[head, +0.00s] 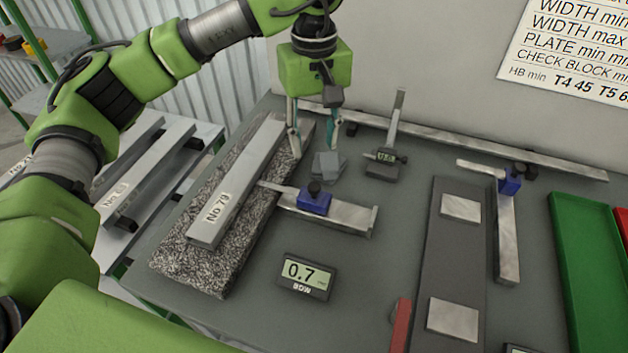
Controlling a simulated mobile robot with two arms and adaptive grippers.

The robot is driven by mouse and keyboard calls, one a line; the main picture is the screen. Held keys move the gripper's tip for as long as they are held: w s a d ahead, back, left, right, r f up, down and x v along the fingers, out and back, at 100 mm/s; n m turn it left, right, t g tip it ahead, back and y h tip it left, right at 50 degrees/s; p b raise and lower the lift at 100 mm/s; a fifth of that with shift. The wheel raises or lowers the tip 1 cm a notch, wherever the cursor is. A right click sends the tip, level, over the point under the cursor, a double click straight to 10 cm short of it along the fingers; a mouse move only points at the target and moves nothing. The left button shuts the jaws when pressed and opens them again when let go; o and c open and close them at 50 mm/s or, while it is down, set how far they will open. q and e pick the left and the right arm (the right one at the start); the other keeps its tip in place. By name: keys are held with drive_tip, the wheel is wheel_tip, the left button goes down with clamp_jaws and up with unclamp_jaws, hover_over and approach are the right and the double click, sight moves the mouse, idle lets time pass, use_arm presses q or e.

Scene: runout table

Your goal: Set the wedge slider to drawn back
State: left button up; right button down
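My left gripper (313,142) points down near the back of the table, its two fingers apart with nothing visible between them. A small grey angular block (328,166) lies just below and in front of the fingertips. A blue slider (314,200) with a black knob sits on a flat steel bar (345,213), nearer the front than the gripper. A second blue slider (510,180) sits on an L-shaped steel piece at the right. I cannot tell for certain which part is the wedge slider. My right gripper is out of view.
The steel bar marked No 79 (232,190) lies on a speckled granite plate (190,268) left of the gripper. A small gauge (383,162) stands right of it. A display reading 0.7 (307,277) is in front. A green tray (585,260) lies at the right.

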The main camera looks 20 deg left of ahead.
sight(314, 185)
use_arm(q)
wheel_tip(314, 185, down, 12)
drive_tip(key=p, duration=0.3)
drive_tip(key=shift+r, duration=0.15)
drive_tip(key=shift+c, duration=0.4)
